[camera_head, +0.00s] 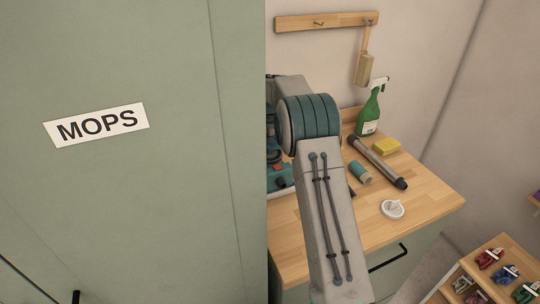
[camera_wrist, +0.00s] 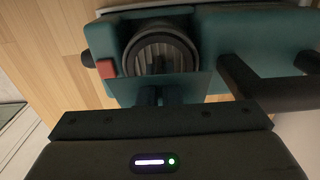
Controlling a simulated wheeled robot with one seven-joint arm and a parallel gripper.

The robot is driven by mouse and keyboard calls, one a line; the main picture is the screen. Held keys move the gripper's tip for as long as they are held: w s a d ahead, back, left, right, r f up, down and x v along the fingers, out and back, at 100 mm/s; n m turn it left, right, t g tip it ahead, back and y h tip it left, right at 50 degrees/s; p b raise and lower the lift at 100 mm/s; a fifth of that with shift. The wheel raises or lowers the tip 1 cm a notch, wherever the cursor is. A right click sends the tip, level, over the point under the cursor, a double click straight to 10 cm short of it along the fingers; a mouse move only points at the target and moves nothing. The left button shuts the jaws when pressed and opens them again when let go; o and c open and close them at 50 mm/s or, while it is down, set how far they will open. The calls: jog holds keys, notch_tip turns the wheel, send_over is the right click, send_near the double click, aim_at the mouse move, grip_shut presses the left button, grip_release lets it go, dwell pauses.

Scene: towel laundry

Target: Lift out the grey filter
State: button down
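The grey filter (camera_wrist: 176,60) appears as a ribbed grey round shape inside a dark circular opening of a teal machine (camera_wrist: 103,38) in the wrist view. In the head view the teal machine (camera_head: 281,179) lies on the bench at the left, mostly hidden behind my arm. My gripper (camera_wrist: 160,95) points at the opening, its fingers at the near rim. Dark parts overlap there, so I cannot tell whether the fingers touch the filter or how far apart they are. In the head view my arm hides the gripper. A red button (camera_wrist: 105,67) sits left of the opening.
On the wooden bench (camera_head: 430,200) lie a grey tube (camera_head: 377,161), a teal cylinder (camera_head: 360,172), a white disc (camera_head: 393,209) and a yellow sponge (camera_head: 386,146). A green spray bottle (camera_head: 371,108) stands behind. A green MOPS cabinet (camera_head: 130,210) fills the left.

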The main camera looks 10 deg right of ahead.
jog(key=shift+r+p, duration=0.35)
jog(key=shift+r, duration=0.2)
jog(key=shift+r, duration=0.1)
jog(key=shift+r+p, duration=1.2)
jog(key=shift+r, duration=0.25)
jog(key=shift+r+p, duration=0.55)
jog(key=shift+r, duration=0.9)
